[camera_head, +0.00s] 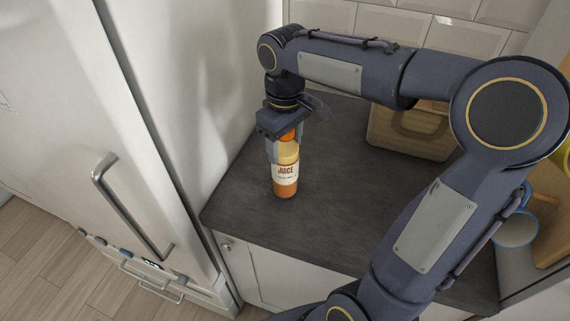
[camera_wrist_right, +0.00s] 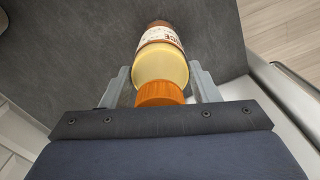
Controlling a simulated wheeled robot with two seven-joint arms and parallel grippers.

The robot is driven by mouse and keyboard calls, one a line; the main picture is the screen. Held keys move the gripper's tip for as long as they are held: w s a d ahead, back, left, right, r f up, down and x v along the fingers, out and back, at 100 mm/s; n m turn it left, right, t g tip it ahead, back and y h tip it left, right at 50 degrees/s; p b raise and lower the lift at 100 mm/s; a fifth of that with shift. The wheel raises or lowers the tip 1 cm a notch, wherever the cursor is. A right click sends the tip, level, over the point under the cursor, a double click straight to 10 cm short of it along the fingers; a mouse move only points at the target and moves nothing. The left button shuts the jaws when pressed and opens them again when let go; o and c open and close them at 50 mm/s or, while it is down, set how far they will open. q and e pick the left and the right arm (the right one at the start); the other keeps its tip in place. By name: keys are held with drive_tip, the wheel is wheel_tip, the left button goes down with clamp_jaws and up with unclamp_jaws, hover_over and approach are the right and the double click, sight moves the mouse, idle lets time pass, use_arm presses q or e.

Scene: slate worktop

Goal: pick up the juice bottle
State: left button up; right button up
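The juice bottle (camera_head: 285,172) has an orange cap, a pale neck and a white label reading JUICE. It stands upright on the slate worktop (camera_head: 340,215) near its left end. My right gripper (camera_head: 284,148) points down over it, with its fingers on either side of the cap and neck. In the right wrist view, the bottle (camera_wrist_right: 160,66) lies between the two fingers of the right gripper (camera_wrist_right: 162,82), with small gaps beside the cap. The gripper looks open. My left gripper is not in view.
A wooden box (camera_head: 408,138) stands behind my right arm at the back. A blue-rimmed cup (camera_head: 516,232) and a yellow item (camera_head: 564,155) are at the right. A white fridge (camera_head: 75,130) stands left of the worktop. The worktop right of the bottle is clear.

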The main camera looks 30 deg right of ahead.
clamp_jaws()
drive_tip(key=shift+r, duration=0.1)
